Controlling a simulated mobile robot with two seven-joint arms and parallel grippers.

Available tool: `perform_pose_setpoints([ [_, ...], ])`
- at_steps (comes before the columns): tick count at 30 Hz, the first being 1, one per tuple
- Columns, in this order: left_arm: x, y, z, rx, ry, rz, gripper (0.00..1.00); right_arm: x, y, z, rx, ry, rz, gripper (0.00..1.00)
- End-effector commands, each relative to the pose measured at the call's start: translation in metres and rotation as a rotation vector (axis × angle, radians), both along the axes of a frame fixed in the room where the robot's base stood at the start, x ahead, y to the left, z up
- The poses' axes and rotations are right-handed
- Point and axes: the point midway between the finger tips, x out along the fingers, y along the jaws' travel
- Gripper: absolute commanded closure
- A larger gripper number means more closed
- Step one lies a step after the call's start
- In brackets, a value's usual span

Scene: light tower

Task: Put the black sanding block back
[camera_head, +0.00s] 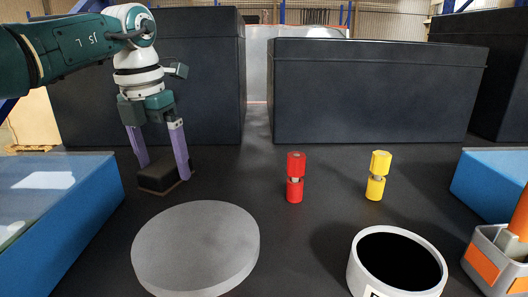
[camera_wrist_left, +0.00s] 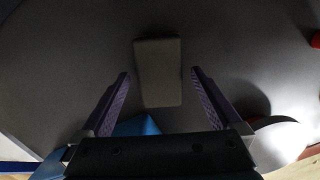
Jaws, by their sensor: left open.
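The black sanding block (camera_head: 160,177) lies on the dark table at the left, beside the blue box, with a brownish lower edge. In the left wrist view the sanding block (camera_wrist_left: 158,72) shows as a grey-brown rounded rectangle between and beyond the finger tips. My left gripper (camera_head: 164,170) points down over the block, fingers apart. In the head view one purple finger stands at each side of the block, close to it; I cannot tell if they touch it. The left gripper (camera_wrist_left: 158,74) looks open and empty in the wrist view. My right gripper is not in view.
A grey round disc (camera_head: 195,245) lies front left. A red cylinder piece (camera_head: 295,190) and a yellow one (camera_head: 376,188) stand mid-table. A white round container (camera_head: 354,277) and a grey caddy (camera_head: 487,262) are front right. Blue boxes (camera_head: 85,225) flank the table; large black cases (camera_head: 375,95) stand behind.

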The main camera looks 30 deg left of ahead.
Motion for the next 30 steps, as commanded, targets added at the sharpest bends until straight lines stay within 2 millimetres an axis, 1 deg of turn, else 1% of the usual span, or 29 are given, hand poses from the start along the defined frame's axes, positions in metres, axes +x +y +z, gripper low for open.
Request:
perform_pose_setpoints([
  [4,0.000,0.000,0.005,0.000,-0.002,0.000,0.02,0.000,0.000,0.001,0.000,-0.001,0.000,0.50],
  [7,-0.001,0.000,0.018,0.002,-0.004,-0.001,0.02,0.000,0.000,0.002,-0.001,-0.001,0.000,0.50],
  [15,-0.008,0.000,0.077,0.002,-0.005,0.001,0.02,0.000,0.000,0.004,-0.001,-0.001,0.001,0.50],
  [18,-0.010,0.000,0.096,0.002,-0.006,0.001,0.02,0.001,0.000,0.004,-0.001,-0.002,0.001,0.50],
  [21,-0.012,-0.001,0.110,0.000,-0.004,0.001,0.02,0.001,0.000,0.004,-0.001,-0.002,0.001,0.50],
  [25,-0.013,-0.001,0.119,-0.001,-0.002,0.001,0.02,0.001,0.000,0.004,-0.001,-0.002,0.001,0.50],
  [30,-0.014,-0.002,0.120,-0.001,0.000,0.000,0.02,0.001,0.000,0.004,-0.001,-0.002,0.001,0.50],
])
